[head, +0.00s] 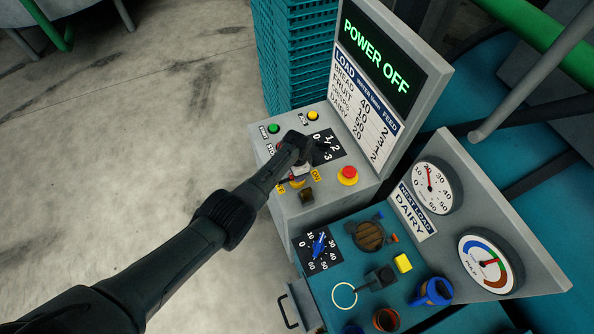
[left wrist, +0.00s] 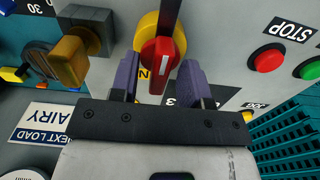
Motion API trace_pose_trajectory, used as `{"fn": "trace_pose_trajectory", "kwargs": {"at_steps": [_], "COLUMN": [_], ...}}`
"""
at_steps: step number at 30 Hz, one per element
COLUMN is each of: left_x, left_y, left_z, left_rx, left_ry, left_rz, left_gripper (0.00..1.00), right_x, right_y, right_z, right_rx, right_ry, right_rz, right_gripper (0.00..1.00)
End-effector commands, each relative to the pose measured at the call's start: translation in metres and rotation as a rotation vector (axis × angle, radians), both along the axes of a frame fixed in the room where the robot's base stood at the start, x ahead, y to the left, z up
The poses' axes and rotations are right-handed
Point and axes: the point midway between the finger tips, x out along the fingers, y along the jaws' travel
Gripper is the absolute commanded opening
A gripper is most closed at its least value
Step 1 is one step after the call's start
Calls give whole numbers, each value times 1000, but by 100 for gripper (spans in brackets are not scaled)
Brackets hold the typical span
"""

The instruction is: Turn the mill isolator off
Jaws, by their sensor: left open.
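The mill isolator is a red handle with a white line on a yellow disc (left wrist: 160,55), in the upper middle of the left wrist view. In the head view part of its yellow disc (head: 297,183) shows between yellow OFF and ON labels, and the rest is hidden behind my left gripper. My left gripper (head: 300,168) is over the control box. In the left wrist view its two purple fingers (left wrist: 161,80) are open, one on each side of the red handle. I cannot tell whether they touch it. My right gripper is not in view.
A red emergency button (head: 347,175) and a dark yellow-brown knob (head: 307,195) sit close to the isolator. Green (head: 274,128) and yellow (head: 313,115) buttons are at the box's far edge. The screen (head: 376,60) reads POWER OFF. Teal crates (head: 290,50) are stacked behind.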

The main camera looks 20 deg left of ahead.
Motion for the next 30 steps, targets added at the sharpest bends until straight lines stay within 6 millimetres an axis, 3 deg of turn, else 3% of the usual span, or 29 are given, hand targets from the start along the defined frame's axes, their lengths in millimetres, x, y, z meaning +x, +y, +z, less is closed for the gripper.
{"fn": "trace_pose_trajectory", "kwargs": {"at_steps": [7, 21, 30], "left_x": [1, 1, 1], "left_y": [0, 0, 0], "left_z": [17, 98, 132], "left_rx": [-1, 0, 1], "left_ry": [-4, -4, -2], "left_rz": [0, -1, 0], "left_gripper": [43, 43, 43], "right_x": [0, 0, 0], "right_y": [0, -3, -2], "right_z": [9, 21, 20], "right_rx": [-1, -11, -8], "right_ry": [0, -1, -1], "right_rz": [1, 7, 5], "right_gripper": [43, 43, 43]}}
